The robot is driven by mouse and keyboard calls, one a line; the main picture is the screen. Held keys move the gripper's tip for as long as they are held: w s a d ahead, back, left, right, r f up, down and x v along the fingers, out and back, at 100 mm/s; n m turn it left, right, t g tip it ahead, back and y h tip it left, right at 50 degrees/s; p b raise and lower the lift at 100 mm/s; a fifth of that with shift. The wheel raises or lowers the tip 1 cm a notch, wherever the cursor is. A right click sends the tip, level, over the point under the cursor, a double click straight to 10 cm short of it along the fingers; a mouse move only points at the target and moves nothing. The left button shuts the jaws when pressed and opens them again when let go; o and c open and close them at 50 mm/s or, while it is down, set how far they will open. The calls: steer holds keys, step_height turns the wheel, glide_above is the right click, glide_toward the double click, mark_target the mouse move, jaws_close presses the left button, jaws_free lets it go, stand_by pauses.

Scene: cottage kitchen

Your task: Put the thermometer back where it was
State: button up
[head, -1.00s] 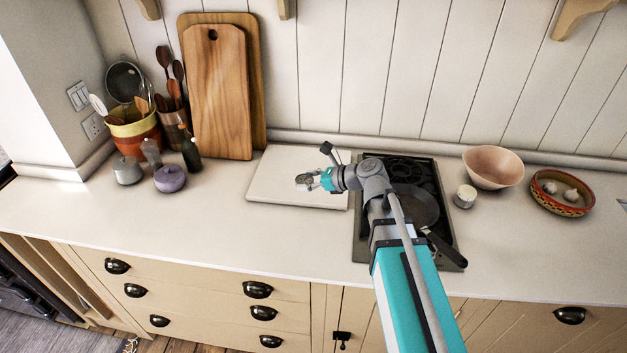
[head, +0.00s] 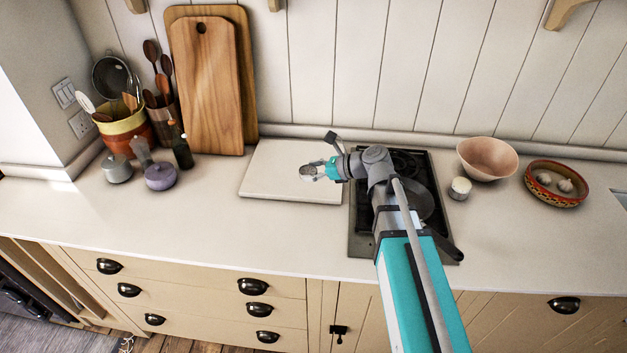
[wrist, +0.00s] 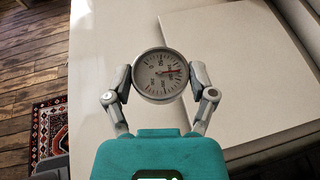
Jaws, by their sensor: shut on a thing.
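The thermometer is a round dial with a metal rim, a pale face and a red needle, seen face-on in the wrist view (wrist: 158,74). My gripper (wrist: 160,80) is shut on it, with one finger pad on each side of the rim. In the head view my gripper (head: 321,171) holds the small grey thermometer (head: 310,172) over the right part of the white board (head: 270,184). I cannot tell how high above the board or counter it is.
A dark hob with a pan (head: 420,203) lies under and right of my arm. A white jar (head: 459,188), a pink bowl (head: 487,158) and a patterned garlic dish (head: 556,184) stand further right. Wooden boards (head: 208,90) and pots (head: 160,177) stand left. The front counter is clear.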

steer(key=w+d+n+g, duration=0.1)
steer(key=w+d+g, duration=0.1)
steer(key=d, duration=0.7)
steer(key=shift+w+d+n+y, duration=0.3)
steer(key=shift+w+n, duration=0.05)
steer(key=shift+n, duration=0.05)
steer(key=shift+f, duration=0.15)
steer(key=w+a+f+b, duration=0.8)
steer(key=w, duration=0.1)
steer(key=shift+w+a+f+b, duration=0.15)
steer(key=shift+b, duration=0.2)
steer(key=shift+w+a+f+b, duration=0.25)
steer(key=shift+a+f+b, duration=0.05)
